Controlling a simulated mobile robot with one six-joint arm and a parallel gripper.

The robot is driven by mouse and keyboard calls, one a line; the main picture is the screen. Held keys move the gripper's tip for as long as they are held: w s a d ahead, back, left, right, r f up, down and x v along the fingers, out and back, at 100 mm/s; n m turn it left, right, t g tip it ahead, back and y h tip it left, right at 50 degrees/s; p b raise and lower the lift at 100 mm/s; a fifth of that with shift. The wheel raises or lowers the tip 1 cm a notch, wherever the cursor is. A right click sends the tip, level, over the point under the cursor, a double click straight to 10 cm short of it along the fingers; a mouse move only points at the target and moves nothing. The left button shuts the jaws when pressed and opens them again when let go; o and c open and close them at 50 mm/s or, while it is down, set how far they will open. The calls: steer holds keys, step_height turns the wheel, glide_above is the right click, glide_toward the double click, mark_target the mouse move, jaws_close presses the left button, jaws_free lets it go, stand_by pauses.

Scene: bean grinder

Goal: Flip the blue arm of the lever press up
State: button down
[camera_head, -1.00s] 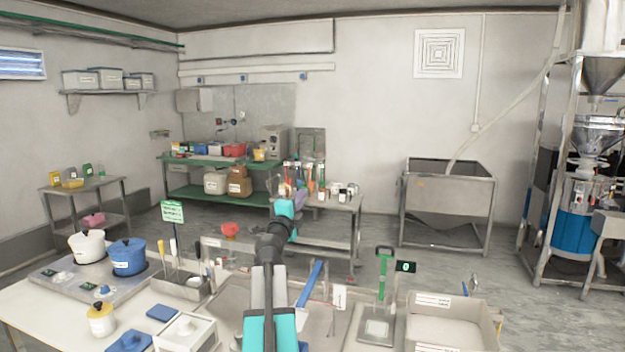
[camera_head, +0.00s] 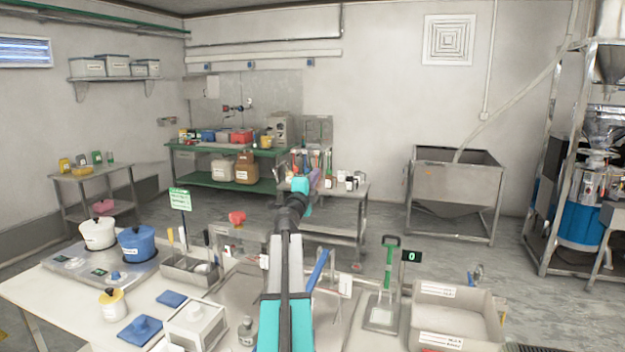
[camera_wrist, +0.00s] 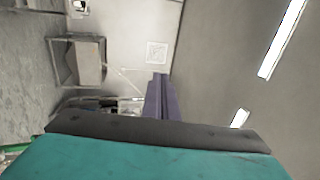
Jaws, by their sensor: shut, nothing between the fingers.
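The blue arm of the lever press (camera_head: 318,270) shows in the head view as a slanted blue bar, its upper end leaning right. It stands just right of my own arm, which covers part of the press, so its base and pivot are hard to make out. My gripper (camera_head: 313,180) is raised beyond and above the blue bar, apart from it, and looks small in the head view. In the wrist view my purple fingers (camera_wrist: 160,98) are together and empty, pointing at the wall and ceiling. The blue arm does not show in the wrist view.
A utensil tray (camera_head: 188,268), blue pot (camera_head: 136,243) and white box (camera_head: 196,325) are to the left. Open floor lies beyond the table.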

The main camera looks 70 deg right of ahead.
steer(key=p+x, duration=0.2)
steer(key=x, duration=0.5)
stand_by(0.3)
steer(key=shift+f, duration=0.1)
stand_by(1.5)
steer(key=d+f+b, duration=0.4)
steer(key=f+b, duration=0.4)
steer(key=f, duration=0.5)
steer(key=shift+w, duration=0.2)
stand_by(0.3)
